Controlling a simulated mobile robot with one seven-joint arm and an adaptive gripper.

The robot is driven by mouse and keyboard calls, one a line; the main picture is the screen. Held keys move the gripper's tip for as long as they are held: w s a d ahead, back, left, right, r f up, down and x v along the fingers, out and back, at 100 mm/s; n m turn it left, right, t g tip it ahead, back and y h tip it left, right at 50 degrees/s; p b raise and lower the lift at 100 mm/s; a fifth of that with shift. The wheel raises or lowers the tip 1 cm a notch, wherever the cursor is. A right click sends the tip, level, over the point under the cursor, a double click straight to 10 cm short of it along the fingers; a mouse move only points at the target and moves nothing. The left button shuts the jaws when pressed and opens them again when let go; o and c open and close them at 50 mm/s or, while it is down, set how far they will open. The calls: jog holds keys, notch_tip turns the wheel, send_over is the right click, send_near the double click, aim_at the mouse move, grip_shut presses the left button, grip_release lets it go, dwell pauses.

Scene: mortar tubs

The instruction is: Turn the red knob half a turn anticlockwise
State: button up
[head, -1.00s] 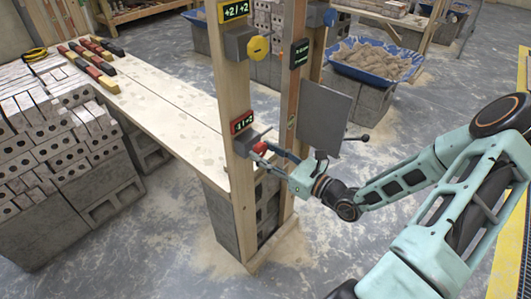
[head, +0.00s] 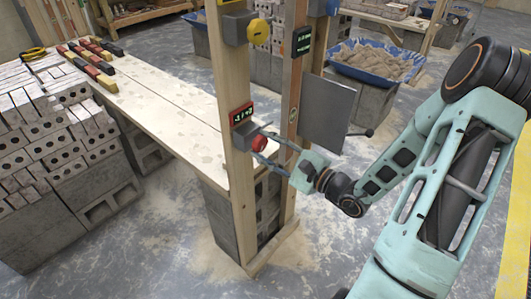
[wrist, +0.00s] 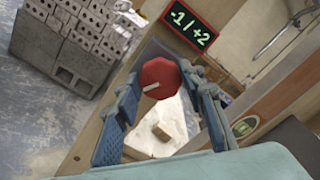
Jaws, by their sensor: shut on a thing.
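The red knob (head: 258,143) sits on a grey box on a wooden post, below a small display (head: 241,114). In the wrist view the red knob (wrist: 161,78) faces me with a white mark pointing to its lower left, and the display (wrist: 191,22) reads -1 / +2. My gripper (wrist: 166,82) is shut on the knob, one blue-grey finger on each side. In the head view my gripper (head: 263,147) reaches the knob from the right; its fingers partly hide the lower edge.
A yellow knob (head: 259,31) sits higher on the same post. A grey panel (head: 327,112) stands close behind my gripper. A plank bench (head: 165,110) and stacked blocks (head: 60,150) lie left. Floor in front is clear.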

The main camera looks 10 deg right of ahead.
jog(key=n+b, duration=0.4)
jog(key=shift+f, duration=0.35)
jog(key=n+b, duration=0.2)
jog(key=b, duration=0.2)
jog(key=shift+f+n+b, duration=0.1)
jog(key=shift+n+b, duration=0.2)
jog(key=shift+b, duration=0.1)
jog(key=n+b, duration=0.3)
jog(key=b, duration=0.3)
jog(key=n+b, duration=0.2)
jog(key=b, duration=0.2)
jog(key=shift+n, duration=0.4)
jog(key=shift+n+b, duration=0.9)
jog(key=shift+b, duration=0.15)
jog(key=n, duration=0.2)
jog(key=shift+r+n, duration=0.3)
jog(key=shift+n, duration=0.1)
jog(key=n, duration=0.6)
jog(key=shift+d, duration=0.1)
